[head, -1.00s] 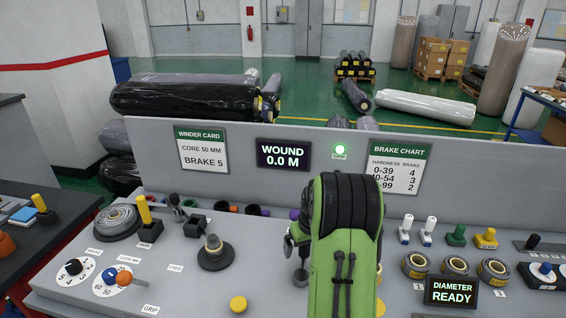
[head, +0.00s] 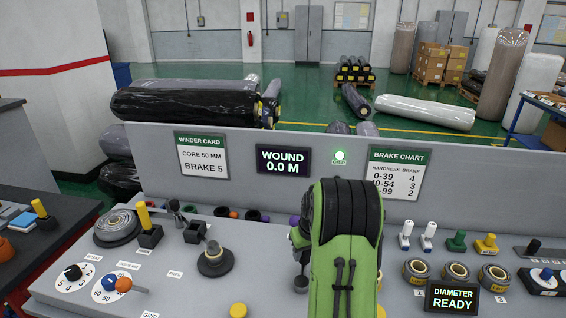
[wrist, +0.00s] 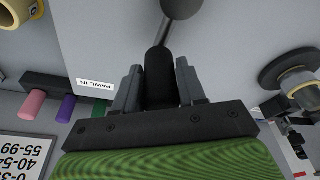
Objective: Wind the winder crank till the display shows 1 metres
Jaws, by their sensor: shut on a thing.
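In the wrist view my gripper (wrist: 157,66) is shut on a black handle (wrist: 159,88), one finger on each side. A grey rod with a rounded end (wrist: 181,8) meets the handle's far end. I cannot tell from its look alone whether this is the winder crank; a PAWL IN label (wrist: 95,85) lies beside it. In the head view my green and black arm hides the gripper and handle. The display (head: 283,161) reads WOUND 0.0 M. The green lamp (head: 339,156) beside it is lit.
A spindle (head: 214,260) stands left of my arm, with levers and dials farther left. The winder card (head: 202,155) and brake chart (head: 399,173) are on the upright panel. Right of my arm are small coloured levers, several rings (head: 455,272) and a DIAMETER READY display (head: 453,298).

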